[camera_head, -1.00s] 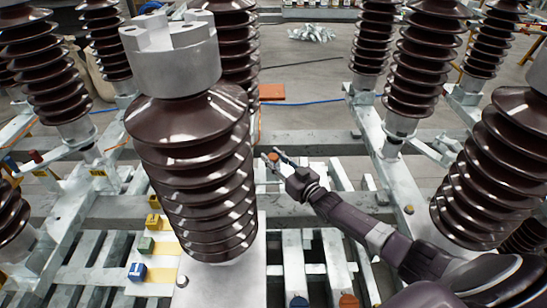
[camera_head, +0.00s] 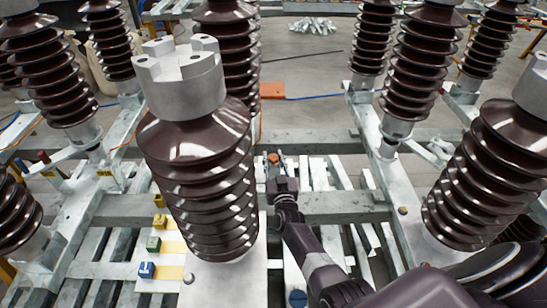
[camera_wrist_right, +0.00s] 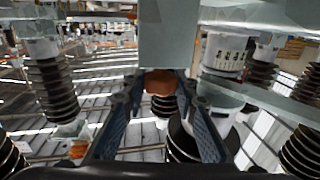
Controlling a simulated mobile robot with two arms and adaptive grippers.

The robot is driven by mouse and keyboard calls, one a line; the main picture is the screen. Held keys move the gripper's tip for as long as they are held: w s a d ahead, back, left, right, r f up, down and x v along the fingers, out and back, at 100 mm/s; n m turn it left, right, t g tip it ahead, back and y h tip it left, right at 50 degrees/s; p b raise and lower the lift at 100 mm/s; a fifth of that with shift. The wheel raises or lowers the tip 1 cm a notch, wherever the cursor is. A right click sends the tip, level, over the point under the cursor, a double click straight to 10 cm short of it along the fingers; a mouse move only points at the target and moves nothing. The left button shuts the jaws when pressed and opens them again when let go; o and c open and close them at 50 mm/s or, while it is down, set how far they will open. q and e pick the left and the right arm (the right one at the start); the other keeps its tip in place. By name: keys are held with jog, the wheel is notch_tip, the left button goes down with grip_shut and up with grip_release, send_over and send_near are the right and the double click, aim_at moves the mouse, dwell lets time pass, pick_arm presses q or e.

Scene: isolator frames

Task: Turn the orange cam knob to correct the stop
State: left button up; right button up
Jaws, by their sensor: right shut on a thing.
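The orange cam knob (camera_head: 273,160) shows small in the head view, just beyond the end of my right arm, beside the large brown insulator. In the right wrist view the orange knob (camera_wrist_right: 161,83) sits between the fingertips, below a pale grey block. My right gripper (camera_head: 277,170) is shut on the knob, with a finger on each side of it; the two fingers also show in the right wrist view (camera_wrist_right: 160,95). The stop cannot be made out clearly. My left gripper is not in view.
A large brown insulator (camera_head: 205,185) with a grey metal cap stands just left of my right arm. Another insulator (camera_head: 485,180) stands at the right. Steel beams surround the arm.

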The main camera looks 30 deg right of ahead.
aim_at(274, 162)
jog(key=shift+h, duration=0.3)
jog(key=o, duration=1.2)
jog(key=shift+v, duration=3.8)
jog(key=shift+w+a, duration=0.1)
